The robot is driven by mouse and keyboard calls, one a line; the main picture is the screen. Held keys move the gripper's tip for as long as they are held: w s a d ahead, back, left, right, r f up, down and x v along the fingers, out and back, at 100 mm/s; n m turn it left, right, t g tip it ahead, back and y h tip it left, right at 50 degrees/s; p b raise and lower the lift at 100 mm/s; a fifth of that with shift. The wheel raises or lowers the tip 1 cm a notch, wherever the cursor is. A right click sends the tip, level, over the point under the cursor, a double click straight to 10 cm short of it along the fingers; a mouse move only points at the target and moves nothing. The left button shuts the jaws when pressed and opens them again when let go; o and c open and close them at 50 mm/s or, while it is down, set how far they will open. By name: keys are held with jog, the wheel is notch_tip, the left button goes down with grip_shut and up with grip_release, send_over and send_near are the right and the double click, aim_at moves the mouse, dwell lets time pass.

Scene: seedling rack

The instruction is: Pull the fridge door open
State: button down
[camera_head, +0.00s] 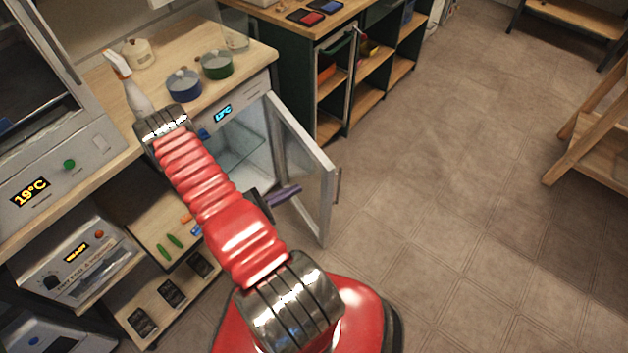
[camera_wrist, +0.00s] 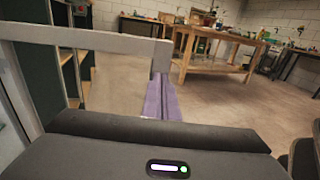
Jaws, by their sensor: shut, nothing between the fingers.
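The fridge (camera_head: 228,116) is a white unit under the counter with a blue display. Its glass door (camera_head: 328,205) with a grey frame stands wide open, swung out to the right, and the pale interior with a shelf shows. A dark handle (camera_head: 337,186) is on the door's outer side. My gripper (camera_head: 287,193) has purple fingers, shut and empty, at the inner side of the door. In the wrist view the shut fingers (camera_wrist: 161,98) point towards the free end of the door frame (camera_wrist: 90,40). Whether they touch it I cannot tell.
Pots (camera_head: 184,86) and a spray bottle (camera_head: 130,85) stand on the wooden counter (camera_head: 110,95). Dark green open shelving (camera_head: 330,95) stands behind the door. The tiled floor (camera_head: 450,190) to the right is clear, with wooden furniture (camera_head: 600,140) at the far right.

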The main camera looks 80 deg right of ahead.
aim_at(324, 175)
jog(key=shift+x, duration=4.3)
jog(key=shift+a, duration=0.1)
jog(key=shift+s, duration=0.1)
